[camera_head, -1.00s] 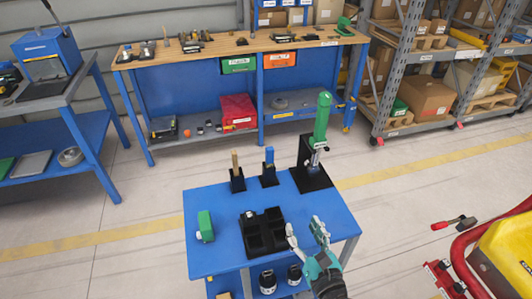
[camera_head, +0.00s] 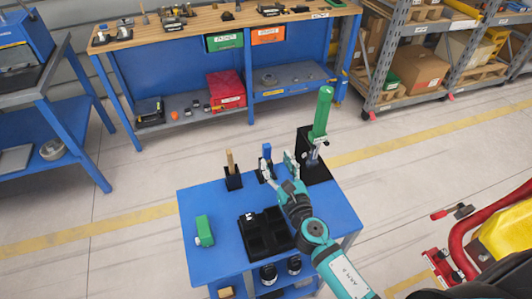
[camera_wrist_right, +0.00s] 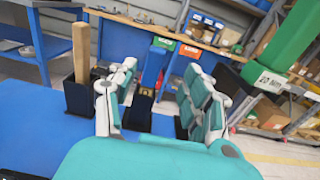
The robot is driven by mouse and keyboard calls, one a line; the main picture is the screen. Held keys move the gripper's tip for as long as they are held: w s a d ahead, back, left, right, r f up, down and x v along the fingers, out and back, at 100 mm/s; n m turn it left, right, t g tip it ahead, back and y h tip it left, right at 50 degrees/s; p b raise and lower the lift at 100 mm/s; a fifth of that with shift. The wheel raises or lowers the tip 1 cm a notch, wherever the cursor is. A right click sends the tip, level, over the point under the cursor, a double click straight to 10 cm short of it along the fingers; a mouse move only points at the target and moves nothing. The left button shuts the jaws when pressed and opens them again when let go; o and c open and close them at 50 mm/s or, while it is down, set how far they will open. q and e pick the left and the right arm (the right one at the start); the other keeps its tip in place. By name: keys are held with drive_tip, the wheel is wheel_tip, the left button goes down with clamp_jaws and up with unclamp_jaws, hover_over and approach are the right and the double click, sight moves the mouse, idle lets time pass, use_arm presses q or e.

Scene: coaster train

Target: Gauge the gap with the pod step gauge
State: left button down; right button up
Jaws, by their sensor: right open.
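A blue upright piece (camera_head: 266,151) stands in a small black holder at the back of the blue table; it also shows in the wrist view (camera_wrist_right: 155,66). My right gripper (camera_head: 278,167) is open, in front of this piece. In the wrist view the piece shows between the spread fingers (camera_wrist_right: 161,76), apart from both. A wooden stick (camera_head: 229,160) stands in its own black holder to the left. A tall green-handled tool (camera_head: 321,115) stands in a black stand to the right. I cannot tell by any label which is the pod step gauge. My left gripper is out of view.
The blue table (camera_head: 205,262) also carries a green block (camera_head: 204,231) at its left and a black compartment tray (camera_head: 255,240), partly covered by my right arm. Behind stands a long workbench (camera_head: 215,22). A red and yellow machine (camera_head: 505,235) is at right.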

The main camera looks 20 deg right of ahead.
sight(268, 152)
drive_tip(key=shift+w+a, duration=0.1)
drive_tip(key=shift+w, duration=0.95)
drive_tip(key=w, duration=0.4)
drive_tip(key=shift+w+a, duration=0.25)
drive_tip(key=shift+a, duration=0.15)
drive_tip(key=shift+w+f, duration=0.1)
drive_tip(key=shift+w, duration=0.05)
drive_tip(key=shift+c, duration=0.5)
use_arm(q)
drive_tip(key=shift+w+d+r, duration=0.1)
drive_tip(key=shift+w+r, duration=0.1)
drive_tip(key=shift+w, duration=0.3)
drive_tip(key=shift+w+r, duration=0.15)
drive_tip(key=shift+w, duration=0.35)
use_arm(e)
clamp_jaws()
